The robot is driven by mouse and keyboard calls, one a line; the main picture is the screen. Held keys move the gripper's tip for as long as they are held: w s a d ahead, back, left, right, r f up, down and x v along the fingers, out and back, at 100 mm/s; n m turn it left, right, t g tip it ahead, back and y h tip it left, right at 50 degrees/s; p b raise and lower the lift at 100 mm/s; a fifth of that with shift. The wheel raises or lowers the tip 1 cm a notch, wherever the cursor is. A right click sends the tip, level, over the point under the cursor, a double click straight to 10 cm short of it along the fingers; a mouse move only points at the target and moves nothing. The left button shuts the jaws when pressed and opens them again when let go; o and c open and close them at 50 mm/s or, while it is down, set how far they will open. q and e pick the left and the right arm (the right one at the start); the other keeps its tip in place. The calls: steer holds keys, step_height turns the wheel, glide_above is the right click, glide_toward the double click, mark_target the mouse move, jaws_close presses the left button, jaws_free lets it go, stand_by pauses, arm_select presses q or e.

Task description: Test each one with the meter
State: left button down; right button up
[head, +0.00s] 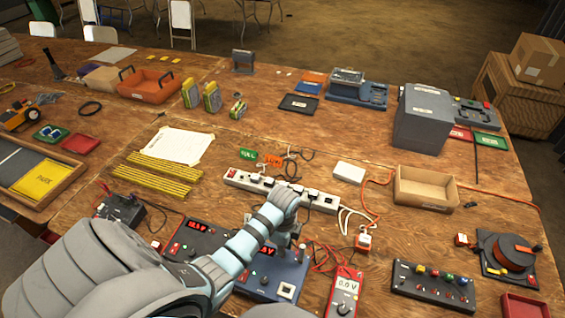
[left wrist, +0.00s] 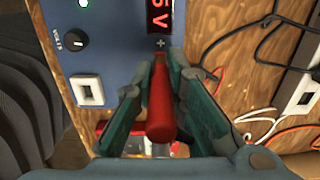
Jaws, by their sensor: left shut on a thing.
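My left gripper (head: 293,236) reaches down over the blue bench unit (head: 283,275) and is largely hidden by its own arm in the head view. In the left wrist view my left gripper (left wrist: 160,72) is shut on a red probe (left wrist: 160,110). Its tip points at the plus mark on the blue panel (left wrist: 110,30); I cannot tell whether it touches. The red hand-held meter (head: 345,292) lies at the front and reads 0.0 V. Yellow and grey packs (head: 212,97) stand behind. My right gripper is not in view.
A white power strip (head: 236,177) lies just beyond the gripper, with cables around it. Green (head: 247,155) and orange (head: 272,160) tags lie behind it. An open wooden box (head: 425,197) and a black switch panel (head: 432,284) are on the right. Yellow bars (head: 150,185) lie left.

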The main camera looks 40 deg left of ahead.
arm_select(q)
steer(key=shift+f, duration=0.9)
stand_by(1.4)
steer(key=c, duration=1.2)
jaws_free()
steer(key=shift+r, duration=3.8)
steer(key=shift+f, duration=0.1)
